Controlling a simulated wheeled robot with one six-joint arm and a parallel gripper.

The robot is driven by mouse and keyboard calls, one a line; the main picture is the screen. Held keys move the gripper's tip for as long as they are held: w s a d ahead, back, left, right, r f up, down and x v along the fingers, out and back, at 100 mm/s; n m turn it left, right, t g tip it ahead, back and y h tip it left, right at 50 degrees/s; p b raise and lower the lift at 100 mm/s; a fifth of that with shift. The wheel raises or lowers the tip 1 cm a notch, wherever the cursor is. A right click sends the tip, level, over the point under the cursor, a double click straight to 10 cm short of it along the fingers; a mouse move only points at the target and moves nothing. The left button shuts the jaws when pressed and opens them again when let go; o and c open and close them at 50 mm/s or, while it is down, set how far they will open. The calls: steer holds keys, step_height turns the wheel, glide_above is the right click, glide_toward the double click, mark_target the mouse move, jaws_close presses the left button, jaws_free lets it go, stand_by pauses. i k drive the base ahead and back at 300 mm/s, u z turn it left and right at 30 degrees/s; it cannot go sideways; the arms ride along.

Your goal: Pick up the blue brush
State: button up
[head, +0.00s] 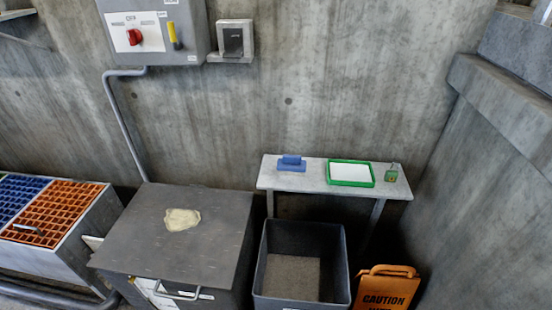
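The blue brush (291,163) lies on the left part of a narrow grey bench (322,180) against the concrete wall. Its blue handle or upper part faces up. Nothing covers it. My gripper is not in view, so its state and its place relative to the brush do not show.
A green-rimmed tray (351,173) and a small green item (391,173) share the bench. An open grey bin (303,268) and an orange caution sign (385,287) stand in front. Left is a grey box (190,245) with a pale cloth (182,219). A wall borders the right.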

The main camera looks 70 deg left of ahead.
mark_target(290, 164)
steer(key=u, duration=0.75)
steer(key=i, duration=0.85)
steer(key=u, duration=1.3)
steer(key=i, duration=0.35)
steer(key=u, duration=0.3)
